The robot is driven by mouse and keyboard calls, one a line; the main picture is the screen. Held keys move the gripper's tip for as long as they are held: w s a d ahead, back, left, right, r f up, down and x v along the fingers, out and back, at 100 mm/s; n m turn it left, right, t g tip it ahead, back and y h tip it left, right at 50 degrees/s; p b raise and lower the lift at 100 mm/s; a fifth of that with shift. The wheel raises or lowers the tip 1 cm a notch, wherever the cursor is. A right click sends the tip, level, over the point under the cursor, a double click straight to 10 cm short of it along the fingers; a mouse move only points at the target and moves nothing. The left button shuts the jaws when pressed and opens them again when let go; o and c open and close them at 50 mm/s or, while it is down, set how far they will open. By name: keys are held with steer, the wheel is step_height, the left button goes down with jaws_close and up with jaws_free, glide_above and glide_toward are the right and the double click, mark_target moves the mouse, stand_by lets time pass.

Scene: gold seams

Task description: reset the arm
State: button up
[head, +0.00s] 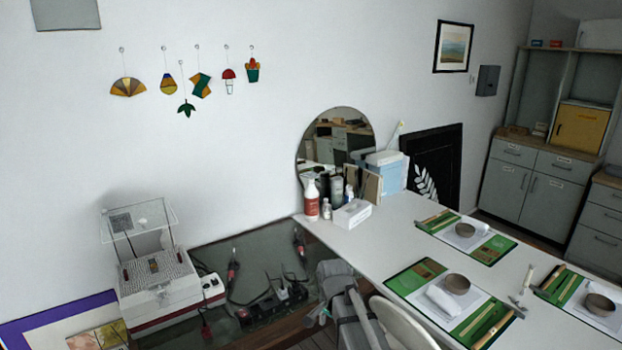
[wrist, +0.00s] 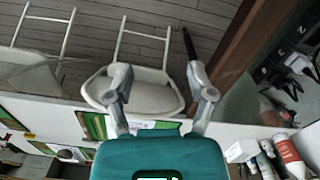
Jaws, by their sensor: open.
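My gripper (wrist: 156,75) is open in the wrist view, its two grey fingers spread apart with nothing between them. Behind the fingers, lower down, is a white chair (wrist: 150,97) over the dark plank floor. In the head view grey parts of my arm show at the lower middle, between the dark workbench (head: 215,252) and the white table (head: 390,222). The fingertips cannot be made out clearly there.
The white table carries green mats (head: 405,280) with bowls and tools, and bottles (head: 312,200) at its far end. The workbench holds a white kiln-like machine (head: 160,285) and cabled tools. White chair backs (head: 400,322) stand at the table's near side.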

steer(key=s+d+n, duration=0.8)
steer(key=s+d, duration=0.3)
steer(key=shift+d, duration=0.25)
stand_by(0.8)
